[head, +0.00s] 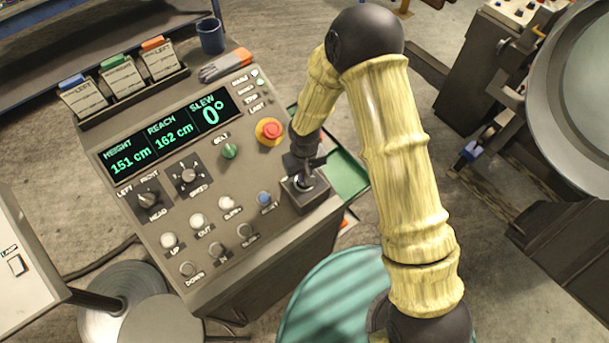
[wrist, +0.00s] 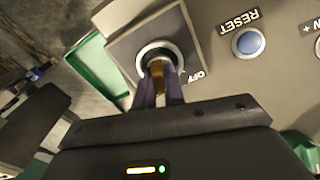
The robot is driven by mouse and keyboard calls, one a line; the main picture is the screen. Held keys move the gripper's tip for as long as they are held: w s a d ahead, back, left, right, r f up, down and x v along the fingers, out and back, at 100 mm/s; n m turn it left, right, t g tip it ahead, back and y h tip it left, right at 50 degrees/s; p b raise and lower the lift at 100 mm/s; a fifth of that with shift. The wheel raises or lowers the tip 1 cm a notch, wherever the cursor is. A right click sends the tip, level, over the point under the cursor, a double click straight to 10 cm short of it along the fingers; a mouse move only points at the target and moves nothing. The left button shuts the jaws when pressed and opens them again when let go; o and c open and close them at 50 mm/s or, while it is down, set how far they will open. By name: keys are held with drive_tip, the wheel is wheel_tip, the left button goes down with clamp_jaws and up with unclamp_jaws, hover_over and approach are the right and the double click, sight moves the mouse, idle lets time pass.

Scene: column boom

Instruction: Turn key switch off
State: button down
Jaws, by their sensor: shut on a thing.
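The key switch (head: 305,193) sits on a dark square plate at the lower right corner of the sloped console. In the wrist view its plate (wrist: 122,50) carries a round metal collar (wrist: 170,47), with the word OFF printed on the plate's right side. My gripper (head: 304,166) points down onto the switch. In the wrist view my gripper (wrist: 160,85) is shut on a brass-coloured key (wrist: 158,72) at the collar. The fingers hide most of the key, so I cannot tell its exact angle.
The console (head: 150,235) has a display (head: 165,140), a red emergency button (head: 269,131), a green selector (head: 229,151) and a blue RESET button (wrist: 248,42) close by. A green open tray (wrist: 95,75) lies beside the switch. A blue mug (head: 211,36) stands behind.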

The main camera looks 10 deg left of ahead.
drive_tip(key=n+b, duration=0.2)
drive_tip(key=n, duration=1)
drive_tip(key=shift+b, duration=0.3)
drive_tip(key=c, duration=1.5)
unclamp_jaws()
drive_tip(key=shift+o, duration=0.2)
drive_tip(key=shift+r, duration=0.1)
wheel_tip(320, 180, up, 17)
drive_tip(key=b, duration=0.2)
drive_tip(key=shift+r, duration=0.15)
drive_tip(key=shift+d, duration=0.1)
